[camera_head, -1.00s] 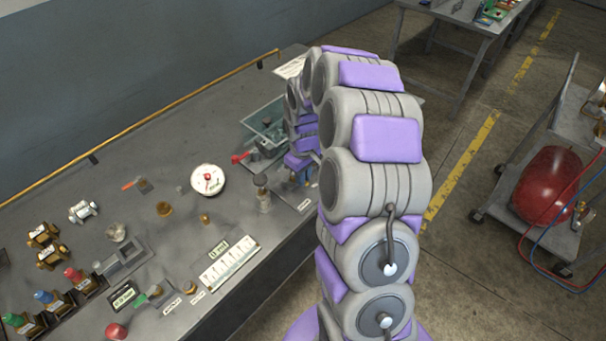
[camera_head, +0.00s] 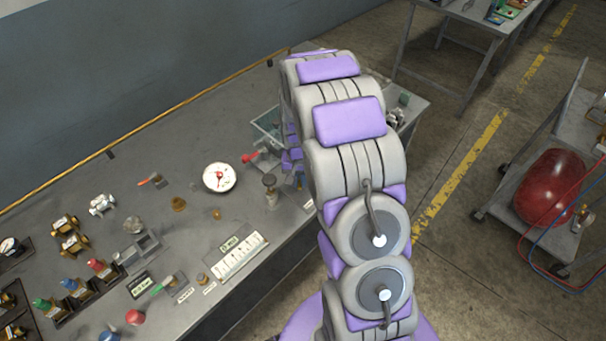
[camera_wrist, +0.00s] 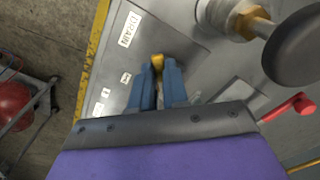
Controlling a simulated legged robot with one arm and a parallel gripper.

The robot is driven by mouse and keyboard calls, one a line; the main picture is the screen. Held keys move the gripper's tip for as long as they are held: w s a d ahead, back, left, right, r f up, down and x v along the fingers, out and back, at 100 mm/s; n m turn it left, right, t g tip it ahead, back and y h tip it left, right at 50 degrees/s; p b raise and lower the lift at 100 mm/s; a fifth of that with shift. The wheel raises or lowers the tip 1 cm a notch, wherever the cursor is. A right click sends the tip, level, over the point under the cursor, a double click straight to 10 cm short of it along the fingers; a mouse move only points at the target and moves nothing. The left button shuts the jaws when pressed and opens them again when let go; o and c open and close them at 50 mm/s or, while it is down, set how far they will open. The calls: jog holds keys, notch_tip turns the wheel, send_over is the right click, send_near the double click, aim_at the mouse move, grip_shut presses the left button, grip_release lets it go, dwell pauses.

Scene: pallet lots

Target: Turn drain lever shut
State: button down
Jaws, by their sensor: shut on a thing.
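The drain lever (camera_wrist: 157,61) is a small brass-yellow piece beside the white DRAIN label (camera_wrist: 129,30) in the wrist view. My gripper (camera_wrist: 161,75) has two blue fingers closed around it, and only its end shows above the fingertips. The lever's base and its exact angle are hidden by the fingers. Smaller white labels (camera_wrist: 105,93) lie left of the fingers. In the head view my arm hides the lever and most of the gripper, at the bench's near right edge.
A dark round knob (camera_wrist: 297,42) on a brass stem stands right of the gripper. A red handle (camera_wrist: 288,108) lies below it. A white gauge (camera_head: 219,177) and several fittings sit left on the bench (camera_head: 190,145). A cart with a red tank (camera_head: 550,187) stands right.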

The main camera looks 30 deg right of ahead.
jog(key=m+p, duration=0.1)
jog(key=a+m+p, duration=0.1)
jog(key=m, duration=0.1)
jog(key=shift+w+r+m, duration=0.1)
jog(key=shift+w+m, duration=0.2)
jog(key=shift+w, duration=0.1)
jog(key=shift+w+a+m+p, duration=0.2)
jog(key=shift+w+m+p, duration=0.15)
jog(key=shift+m+p, duration=0.55)
jog(key=shift+w+a+m+p, duration=0.15)
jog(key=shift+w+m+p, duration=0.25)
jog(key=shift+m, duration=0.9)
jog(key=c, duration=1.1)
grip_release()
notch_tip(320, 180, up, 17)
jog(key=shift+r+p, duration=0.1)
jog(key=shift+p, duration=0.65)
